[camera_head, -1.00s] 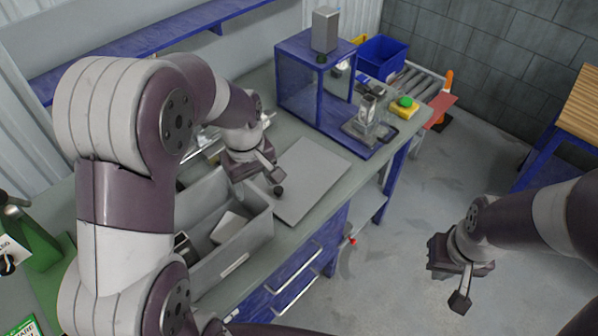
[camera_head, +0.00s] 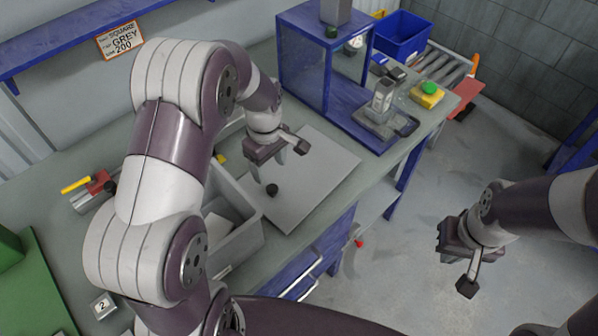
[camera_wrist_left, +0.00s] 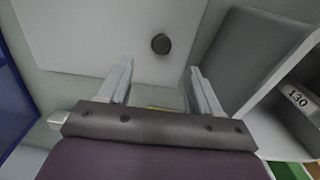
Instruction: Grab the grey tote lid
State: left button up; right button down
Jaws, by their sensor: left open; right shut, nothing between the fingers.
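The grey tote lid (camera_head: 310,185) lies flat on the workbench, a thin grey panel with a small dark round knob (camera_head: 272,190). In the left wrist view the lid (camera_wrist_left: 100,35) fills the upper part, with its knob (camera_wrist_left: 161,43) ahead of and between the fingers. My left gripper (camera_head: 268,178) is open and empty above the lid, close to the knob but apart from it. Its two fingers also show in the left wrist view (camera_wrist_left: 158,85). My right gripper (camera_head: 462,270) is shut and empty, out over the floor at the right.
The open grey tote (camera_head: 250,240) stands beside the lid, with a pale block inside. A blue-framed case (camera_head: 312,70) and a small device (camera_head: 382,115) stand behind the lid. A yellow block with a green knob (camera_head: 427,93) is near the bench's far end.

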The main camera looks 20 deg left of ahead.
aim_at(272, 188)
pick_arm(q)
jog(key=shift+f, duration=0.75)
jog(key=shift+s+f, duration=0.1)
jog(key=shift+f, duration=0.3)
jog(key=shift+s+d+f+p, duration=0.15)
jog(key=shift+f+p, duration=0.25)
jog(key=shift+f, duration=0.2)
jog(key=shift+s+a+f+p, duration=0.15)
jog(key=shift+f+p, duration=0.25)
jog(key=shift+f, duration=0.2)
jog(key=f, duration=0.2)
jog(key=shift+w+d+f, duration=0.1)
jog(key=shift+w+f, duration=0.15)
jog(key=shift+f, duration=0.1)
jog(key=shift+w+f, duration=0.1)
jog(key=shift+f, duration=0.05)
jog(key=shift+c, duration=0.9)
jog(key=shift+s, duration=0.2)
jog(key=c, duration=1)
jog(key=shift+w, duration=0.1)
grip_shut()
